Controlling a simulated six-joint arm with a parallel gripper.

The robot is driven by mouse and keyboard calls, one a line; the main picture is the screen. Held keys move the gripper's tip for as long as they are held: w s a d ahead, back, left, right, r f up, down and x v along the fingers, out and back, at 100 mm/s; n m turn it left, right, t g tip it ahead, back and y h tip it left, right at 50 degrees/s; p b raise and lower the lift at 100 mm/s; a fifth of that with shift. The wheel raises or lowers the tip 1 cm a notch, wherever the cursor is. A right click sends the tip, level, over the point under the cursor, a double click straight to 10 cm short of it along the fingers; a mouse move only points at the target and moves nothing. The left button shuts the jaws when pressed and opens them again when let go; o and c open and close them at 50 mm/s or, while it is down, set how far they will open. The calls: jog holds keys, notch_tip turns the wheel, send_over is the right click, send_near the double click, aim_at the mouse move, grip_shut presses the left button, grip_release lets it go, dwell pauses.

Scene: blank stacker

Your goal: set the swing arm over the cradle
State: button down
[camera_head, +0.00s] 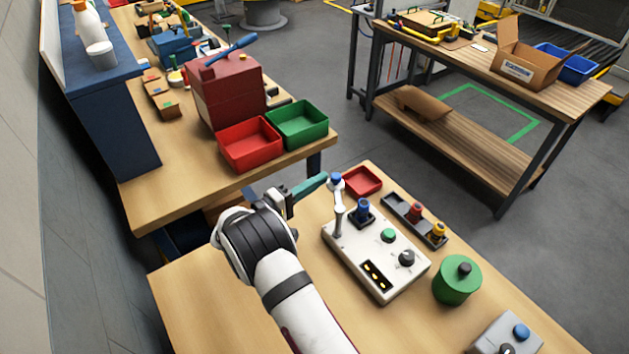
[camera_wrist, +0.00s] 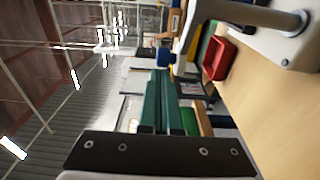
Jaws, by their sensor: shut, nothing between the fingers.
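The white stacker box (camera_head: 370,257) stands on the near table. Its swing arm (camera_head: 339,204) rises on a post at the back left corner and ends in a blue knob (camera_head: 336,179). The arm and the knob (camera_wrist: 165,57) also show in the wrist view. A blue cylinder (camera_head: 362,207) sits in a dark holder, probably the cradle, right of the post; the arm's end is not above it. My gripper (camera_head: 325,177) is shut and empty, its teal fingertips close to the left of the knob. I cannot tell whether they touch it.
A red tray (camera_head: 362,181) lies behind the box. A dark rack (camera_head: 397,207) with red and yellow cylinders stands to its right. A green round container (camera_head: 457,281) and a grey button box (camera_head: 503,337) are at the right. The table's front left is clear.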

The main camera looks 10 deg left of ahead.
aim_at(334, 181)
jog(key=shift+w+d, duration=0.3)
jog(key=shift+w, duration=0.1)
jog(key=shift+w+d+m+g+h, duration=0.35)
jog(key=shift+d+m+g+h, duration=0.1)
jog(key=shift+d, duration=0.1)
jog(key=shift+w+d+m+g+h, duration=0.3)
jog(key=shift+d+m+g+h, duration=0.05)
jog(key=shift+d+g+h, duration=0.15)
jog(key=shift+w+d, duration=0.2)
jog(key=shift+d, duration=0.55)
jog(key=shift+w+d, duration=0.15)
jog(key=shift+d, duration=0.55)
